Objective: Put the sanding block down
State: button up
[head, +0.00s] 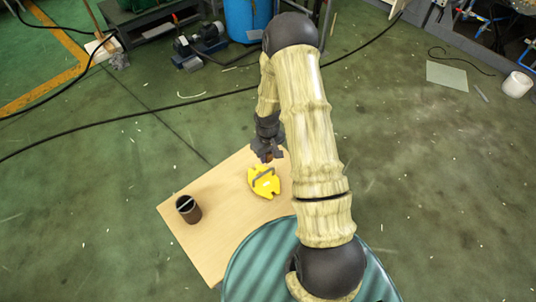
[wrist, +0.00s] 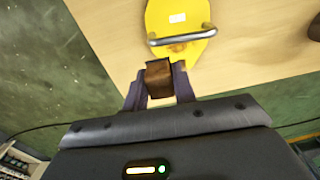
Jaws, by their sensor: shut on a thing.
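The sanding block (wrist: 159,80) is a small brown block between my gripper's fingers in the wrist view. My gripper (wrist: 160,84) is shut on it. In the head view my gripper (head: 268,155) is above the far part of the wooden table (head: 217,250), just beyond a yellow object with a metal handle (head: 264,182). The block shows there only as a small brown patch (head: 267,157) under the fingers. I cannot tell how far the block is above the table.
The yellow object (wrist: 178,22) lies just ahead of the block in the wrist view. A dark brown cup (head: 188,209) with a light strip across its mouth stands on the table's left side. A round teal surface (head: 255,262) covers the near right part. The table between is bare.

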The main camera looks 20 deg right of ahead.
dwell(0.4)
jog(key=a+m, duration=0.2)
jog(key=a, duration=0.1)
jog(key=a+m, duration=0.1)
jog(key=shift+s+a+r+m, duration=0.1)
jog(key=shift+s+a+m, duration=0.15)
jog(key=shift+a+m, duration=0.1)
